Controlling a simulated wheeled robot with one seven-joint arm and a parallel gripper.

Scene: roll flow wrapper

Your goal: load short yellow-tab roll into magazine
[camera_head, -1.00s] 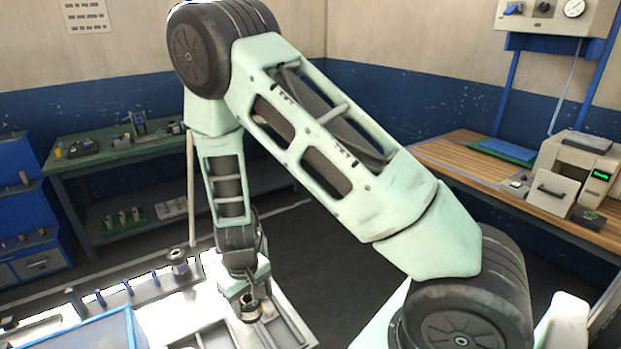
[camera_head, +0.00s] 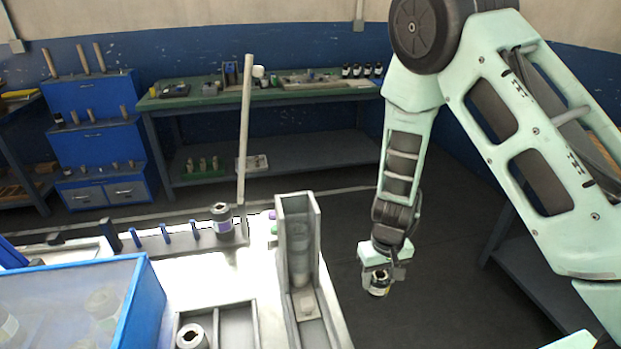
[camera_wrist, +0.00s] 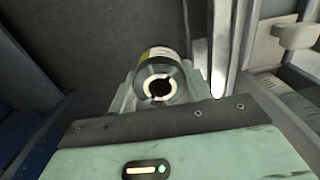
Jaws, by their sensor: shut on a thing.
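My gripper (camera_head: 378,272) is shut on a short roll (camera_head: 379,286) and holds it in the air, just right of the machine table. In the wrist view the roll (camera_wrist: 160,84) shows its end face with a dark core hole and a yellowish band on its side. A tall grey upright channel (camera_head: 284,240), which looks like the magazine, stands on the table to the left of my gripper. Something pale and rounded shows inside it, too unclear to name.
A blue-framed clear cover (camera_head: 140,300) is at the front left. A roll (camera_head: 192,337) sits in a grey tray (camera_head: 252,330). Another roll (camera_head: 222,216) stands beside a thin upright post (camera_head: 244,130). A green bench (camera_head: 220,98) is at the back. Dark floor lies open beyond my gripper.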

